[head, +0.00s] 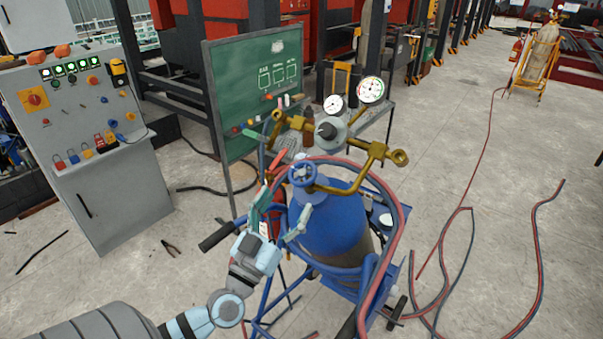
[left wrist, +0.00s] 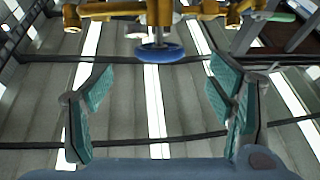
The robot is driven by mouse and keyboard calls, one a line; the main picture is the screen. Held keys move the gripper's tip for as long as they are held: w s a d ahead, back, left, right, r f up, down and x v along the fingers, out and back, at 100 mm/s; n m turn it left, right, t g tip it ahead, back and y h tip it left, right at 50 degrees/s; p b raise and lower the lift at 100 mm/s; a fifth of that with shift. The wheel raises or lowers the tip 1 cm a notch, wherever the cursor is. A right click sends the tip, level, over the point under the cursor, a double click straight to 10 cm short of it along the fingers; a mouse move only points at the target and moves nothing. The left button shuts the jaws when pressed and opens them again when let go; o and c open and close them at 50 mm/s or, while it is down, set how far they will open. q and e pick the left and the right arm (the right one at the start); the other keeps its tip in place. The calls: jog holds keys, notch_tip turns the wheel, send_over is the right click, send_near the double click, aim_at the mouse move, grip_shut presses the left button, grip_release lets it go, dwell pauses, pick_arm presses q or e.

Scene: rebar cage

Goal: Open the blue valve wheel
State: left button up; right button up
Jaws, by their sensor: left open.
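The blue valve wheel (head: 302,173) sits on top of the blue gas cylinder (head: 335,222), below the brass regulator fitting. In the left wrist view the wheel (left wrist: 160,52) is seen from below, at the upper middle, with brass pipework above it. My left gripper (head: 281,211) is open, just below and left of the wheel in the head view. Its teal fingers (left wrist: 160,95) are spread wide with nothing between them; the wheel shows beyond the tips, apparently apart from them. My right gripper does not show.
Two pressure gauges (head: 371,89) and a brass pipe (head: 345,188) surround the wheel. A red and grey hose (head: 398,225) loops around the cylinder on its blue cart. A green board (head: 258,90) stands behind; a control cabinet (head: 100,150) is at left. The floor at right holds loose hoses.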

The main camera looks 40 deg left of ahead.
aim_at(296, 186)
pick_arm(q)
jog(key=x, duration=0.8)
jog(key=shift+w, duration=0.15)
jog(key=shift+f, duration=0.1)
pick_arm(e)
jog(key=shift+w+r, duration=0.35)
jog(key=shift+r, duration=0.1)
